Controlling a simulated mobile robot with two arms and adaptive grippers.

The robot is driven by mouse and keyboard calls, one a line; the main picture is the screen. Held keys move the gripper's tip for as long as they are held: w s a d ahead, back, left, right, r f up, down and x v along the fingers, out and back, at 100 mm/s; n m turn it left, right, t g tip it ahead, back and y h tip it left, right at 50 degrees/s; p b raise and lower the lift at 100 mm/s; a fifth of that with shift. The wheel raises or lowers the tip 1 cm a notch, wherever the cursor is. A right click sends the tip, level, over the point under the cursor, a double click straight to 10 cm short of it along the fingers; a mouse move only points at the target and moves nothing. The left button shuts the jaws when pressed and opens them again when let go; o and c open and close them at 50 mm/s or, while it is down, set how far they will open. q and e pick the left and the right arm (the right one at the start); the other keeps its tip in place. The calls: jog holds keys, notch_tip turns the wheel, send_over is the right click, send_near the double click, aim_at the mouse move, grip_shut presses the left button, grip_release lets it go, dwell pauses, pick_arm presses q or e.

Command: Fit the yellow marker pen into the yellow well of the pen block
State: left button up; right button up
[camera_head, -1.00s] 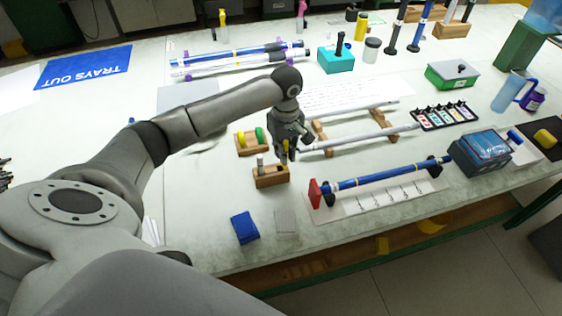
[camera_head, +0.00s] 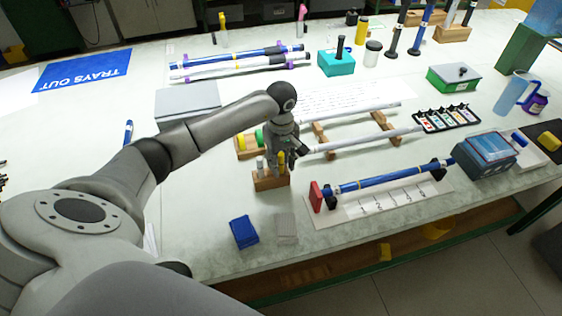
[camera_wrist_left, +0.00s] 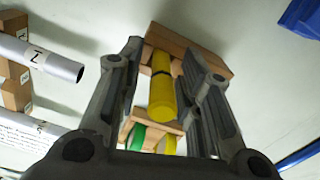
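The yellow marker pen (camera_head: 281,159) stands upright at the right part of the wooden pen block (camera_head: 271,181). In the left wrist view the pen (camera_wrist_left: 162,98), with a dark band, has its far end at the block (camera_wrist_left: 205,50). My left gripper (camera_head: 285,165) is over the block, its fingers on both sides of the pen. In the left wrist view the left gripper (camera_wrist_left: 162,62) shows gaps between fingers and pen, so it looks open. How deep the pen sits, and the well's colour, are hidden. My right gripper is not in view.
A grey peg (camera_head: 260,167) stands at the block's left. Behind is another wooden block with a yellow piece (camera_head: 241,142) and a green piece (camera_head: 260,138). White tubes on wooden rests (camera_head: 350,143) lie right; a blue cloth (camera_head: 243,231) lies in front.

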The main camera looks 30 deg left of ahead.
pick_arm(q)
notch_tip(320, 180, up, 11)
jog(key=b, duration=0.3)
jog(key=shift+r, duration=0.6)
jog(key=shift+s+f, duration=0.1)
jog(key=shift+f, duration=0.05)
